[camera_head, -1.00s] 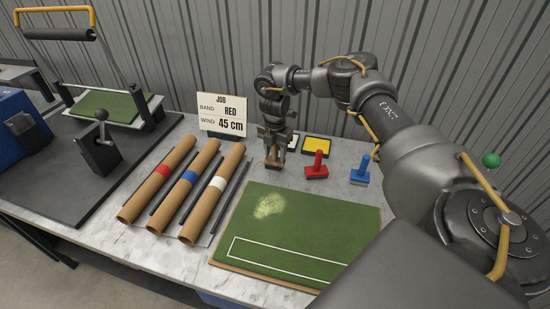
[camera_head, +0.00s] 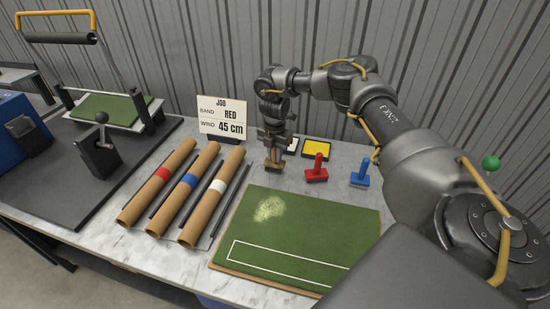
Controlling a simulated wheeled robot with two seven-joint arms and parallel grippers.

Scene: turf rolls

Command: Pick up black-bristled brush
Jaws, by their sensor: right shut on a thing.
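My right gripper (camera_head: 274,147) is pointed down at the back middle of the table. It is shut on a small brush with a brown wooden block (camera_head: 274,166). The brush's handle is hidden between the fingers, and its bristles are too small to make out. The brush is upright, on or just above the tabletop, behind the green turf mat (camera_head: 330,228). My left gripper is not in view.
A red stamp (camera_head: 317,170) and a blue stamp (camera_head: 359,174) stand to the right, with a yellow pad (camera_head: 317,148) behind. Three brown tubes (camera_head: 212,196) with coloured bands lie left. A job sign (camera_head: 222,117) stands behind them. A roller machine (camera_head: 98,152) fills the far left.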

